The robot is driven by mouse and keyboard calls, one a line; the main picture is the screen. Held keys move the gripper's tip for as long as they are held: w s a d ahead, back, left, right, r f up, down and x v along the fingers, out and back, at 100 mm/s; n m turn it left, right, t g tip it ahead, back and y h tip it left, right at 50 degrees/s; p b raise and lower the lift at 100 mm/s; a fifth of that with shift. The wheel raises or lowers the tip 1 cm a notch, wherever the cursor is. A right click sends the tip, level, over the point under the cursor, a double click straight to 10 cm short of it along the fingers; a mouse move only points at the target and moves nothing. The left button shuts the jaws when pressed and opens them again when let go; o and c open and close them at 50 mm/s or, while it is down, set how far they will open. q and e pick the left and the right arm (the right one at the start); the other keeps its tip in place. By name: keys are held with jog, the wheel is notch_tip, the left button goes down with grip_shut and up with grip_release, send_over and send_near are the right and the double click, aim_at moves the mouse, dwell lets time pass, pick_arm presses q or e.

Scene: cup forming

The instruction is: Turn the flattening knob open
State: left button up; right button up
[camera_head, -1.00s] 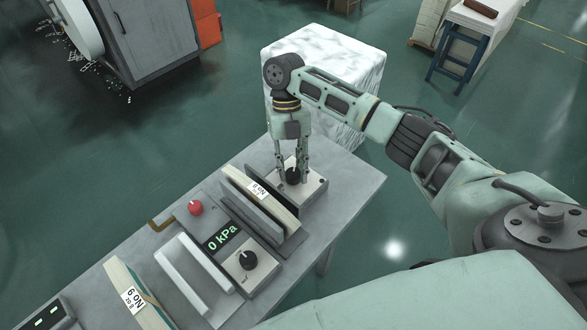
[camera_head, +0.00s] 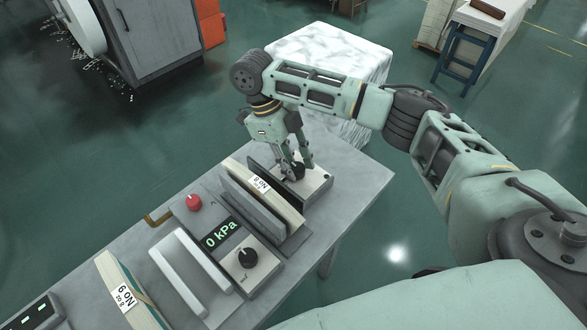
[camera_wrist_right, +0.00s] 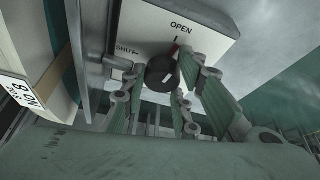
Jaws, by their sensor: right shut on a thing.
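The black flattening knob (camera_head: 296,171) stands on a pale panel (camera_head: 318,181) at the far end of the grey bench. In the right wrist view the knob (camera_wrist_right: 161,74) sits below the printed words OPEN and SHUT. A red mark rises from the knob's upper side towards OPEN, and a short white line shows on its face. My right gripper (camera_head: 297,168) is shut on the knob, with a finger on either side; it also shows in the right wrist view (camera_wrist_right: 166,82). My left gripper is not in view.
A press with plates around a block labelled No 8 (camera_head: 262,184) stands close left of the knob. Nearer are a 0 kPa display (camera_head: 220,236), another black knob (camera_head: 247,258), a red button (camera_head: 194,203) and a No 6 block (camera_head: 127,293). The bench right of the panel is clear.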

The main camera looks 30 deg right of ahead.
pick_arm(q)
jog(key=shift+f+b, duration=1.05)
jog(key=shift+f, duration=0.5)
pick_arm(e)
jog(key=shift+s+a+f+n, duration=0.2)
jog(key=shift+s+f+n, duration=0.1)
jog(key=shift+n, duration=0.4)
jog(key=o, duration=1)
jog(key=shift+r, duration=0.1)
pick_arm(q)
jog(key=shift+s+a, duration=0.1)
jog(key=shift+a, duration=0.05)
pick_arm(e)
jog(key=shift+r+h, duration=0.15)
jog(key=shift+h, duration=0.15)
jog(key=shift+w+r, duration=0.15)
jog(key=shift+r, duration=0.1)
jog(key=shift+v, duration=3.45)
